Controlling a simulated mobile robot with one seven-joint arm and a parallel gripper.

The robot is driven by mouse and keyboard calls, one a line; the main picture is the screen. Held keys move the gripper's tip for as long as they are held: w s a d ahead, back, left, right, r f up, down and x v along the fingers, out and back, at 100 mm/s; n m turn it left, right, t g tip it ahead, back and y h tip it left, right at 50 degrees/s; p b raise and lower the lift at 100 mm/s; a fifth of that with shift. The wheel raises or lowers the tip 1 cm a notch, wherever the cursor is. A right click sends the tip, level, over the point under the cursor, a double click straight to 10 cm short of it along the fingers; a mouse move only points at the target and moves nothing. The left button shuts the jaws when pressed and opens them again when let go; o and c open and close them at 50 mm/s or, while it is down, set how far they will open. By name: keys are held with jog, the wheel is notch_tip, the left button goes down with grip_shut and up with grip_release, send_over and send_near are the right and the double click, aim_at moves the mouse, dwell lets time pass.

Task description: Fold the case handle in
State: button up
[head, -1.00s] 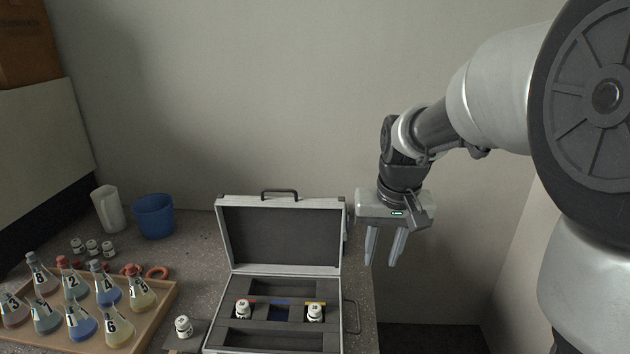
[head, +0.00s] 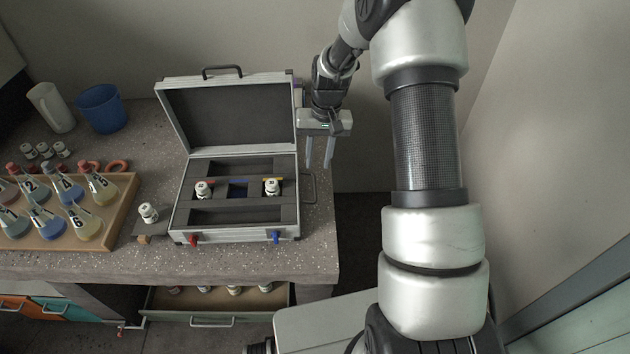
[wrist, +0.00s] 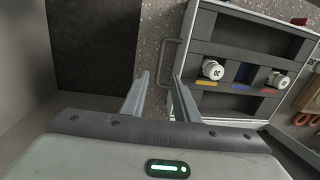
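The open silver case (head: 230,237) stands on the bench with its lid (head: 225,115) raised. A side handle (head: 309,187) sticks out from the base's right wall; it also shows in the wrist view (wrist: 168,62). Another handle (head: 222,69) stands on the lid's top edge. My gripper (head: 318,165) is open and empty, above and just behind the side handle, to the right of the case. In the wrist view my gripper (wrist: 160,77) has its fingers pointing toward the side handle, with nothing between them. I cannot tell the exact gap.
Two white bottles (head: 203,190) (head: 272,187) sit in the case, and another bottle (head: 148,212) stands left of it. Red (head: 193,240) and blue (head: 275,236) latches are on its front. A wooden tray (head: 117,222) holds several flasks. The bench ends close to the case's right.

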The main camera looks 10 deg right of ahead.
aim_at(315, 187)
jog(key=f, duration=0.6)
jog(key=a+f, duration=0.1)
jog(key=f, duration=0.2)
jog(key=shift+f, duration=0.1)
jog(key=shift+d+b, duration=0.1)
jog(key=shift+b, duration=0.2)
grip_shut()
